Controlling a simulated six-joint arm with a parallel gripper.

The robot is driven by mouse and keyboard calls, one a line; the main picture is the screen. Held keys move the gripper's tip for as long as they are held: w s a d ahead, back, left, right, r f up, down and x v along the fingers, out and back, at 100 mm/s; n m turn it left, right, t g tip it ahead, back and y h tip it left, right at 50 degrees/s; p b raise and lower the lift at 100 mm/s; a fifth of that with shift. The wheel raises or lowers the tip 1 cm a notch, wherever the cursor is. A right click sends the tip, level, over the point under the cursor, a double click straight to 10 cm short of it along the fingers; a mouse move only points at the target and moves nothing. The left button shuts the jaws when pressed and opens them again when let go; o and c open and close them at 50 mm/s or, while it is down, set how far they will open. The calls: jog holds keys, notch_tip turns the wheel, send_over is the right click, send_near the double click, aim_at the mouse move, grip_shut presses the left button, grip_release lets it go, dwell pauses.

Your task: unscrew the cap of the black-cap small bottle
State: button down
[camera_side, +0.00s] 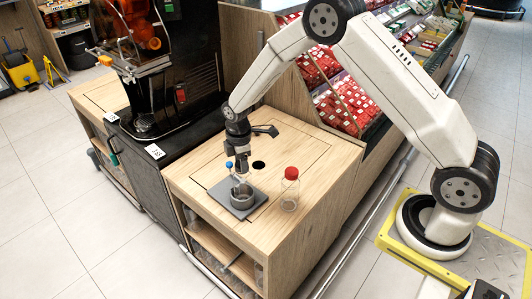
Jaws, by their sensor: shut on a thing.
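My gripper (241,171) points straight down over a grey square plate (219,192) on the wooden counter. It is shut on the black-cap small bottle, which is small and mostly hidden by the fingers; I cannot tell cap from body. A round grey holder (242,196) stands on the plate directly below my gripper. I cannot tell whether the bottle sits inside it.
A clear bottle with a red cap (291,174) stands upright to the right. A small blue-topped thing (229,166) is just left of my gripper. The black juicer (170,70) is at left. The counter's front right is clear.

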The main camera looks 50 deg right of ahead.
jog(key=shift+n, duration=1.3)
jog(key=shift+c, duration=0.2)
grip_release()
jog(key=shift+o, duration=0.2)
jog(key=shift+r, duration=0.1)
jog(key=shift+r, duration=1.7)
jog(key=shift+m, duration=0.3)
